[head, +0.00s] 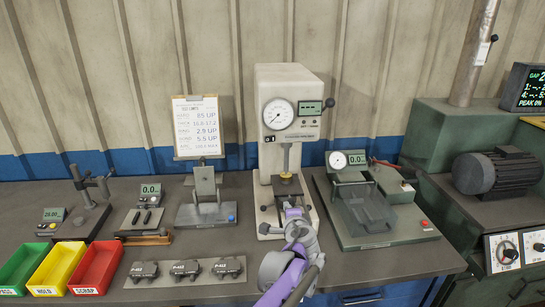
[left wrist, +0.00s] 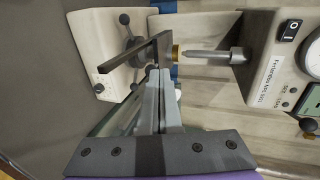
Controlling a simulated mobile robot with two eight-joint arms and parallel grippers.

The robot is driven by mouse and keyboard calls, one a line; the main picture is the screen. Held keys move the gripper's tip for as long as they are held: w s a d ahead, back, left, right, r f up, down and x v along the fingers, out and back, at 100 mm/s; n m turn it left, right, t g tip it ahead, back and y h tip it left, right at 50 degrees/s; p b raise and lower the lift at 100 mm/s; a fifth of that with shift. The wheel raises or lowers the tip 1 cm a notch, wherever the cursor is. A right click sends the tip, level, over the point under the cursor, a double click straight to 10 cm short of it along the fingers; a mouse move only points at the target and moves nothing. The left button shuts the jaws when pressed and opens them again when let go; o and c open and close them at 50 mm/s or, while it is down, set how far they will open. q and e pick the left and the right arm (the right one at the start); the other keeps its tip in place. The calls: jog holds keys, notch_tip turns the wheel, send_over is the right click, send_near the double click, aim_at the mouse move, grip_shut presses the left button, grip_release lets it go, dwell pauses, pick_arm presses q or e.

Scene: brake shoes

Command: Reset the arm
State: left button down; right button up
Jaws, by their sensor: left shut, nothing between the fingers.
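My left arm (head: 290,262), purple and grey, reaches up from the bottom of the head view. Its gripper (head: 293,212) is at the front of the cream hardness tester (head: 290,88), just below the brass-coloured part under its ram. In the left wrist view the two grey fingers (left wrist: 159,78) are together with nothing between them. Their tips are close to a dark angled plate (left wrist: 136,64) at the tester's base; I cannot tell if they touch. My right gripper is not in view.
Several dark stands labelled P-402 (head: 187,268) sit at the front of the bench. Green, yellow and red bins (head: 58,270) stand at the left. A gauge fixture (head: 365,215) is right of the tester, a motor (head: 497,172) farther right.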

pick_arm(q)
jog(key=s+a+f+n+g+y, duration=0.1)
jog(key=s+a+n+g, duration=0.3)
jog(key=s+a, duration=0.65)
jog(key=s+a+f+n+g+y, duration=0.1)
jog(key=s+a+f+n, duration=0.1)
jog(key=s+a+n, duration=0.8)
jog(key=s+a+f+n+g+h, duration=0.1)
jog(key=s+a+f, duration=0.1)
jog(key=s, duration=0.4)
jog(key=s+a+f+n+g+h, duration=0.1)
jog(key=s+a+f, duration=0.1)
jog(key=s+f, duration=0.2)
jog(key=s+a+f+n+g, duration=0.1)
jog(key=s+a+f+g, duration=0.1)
jog(key=s, duration=0.8)
jog(key=shift+s+a+f+h, duration=0.25)
jog(key=shift+f+h, duration=0.15)
jog(key=shift+f, duration=0.4)
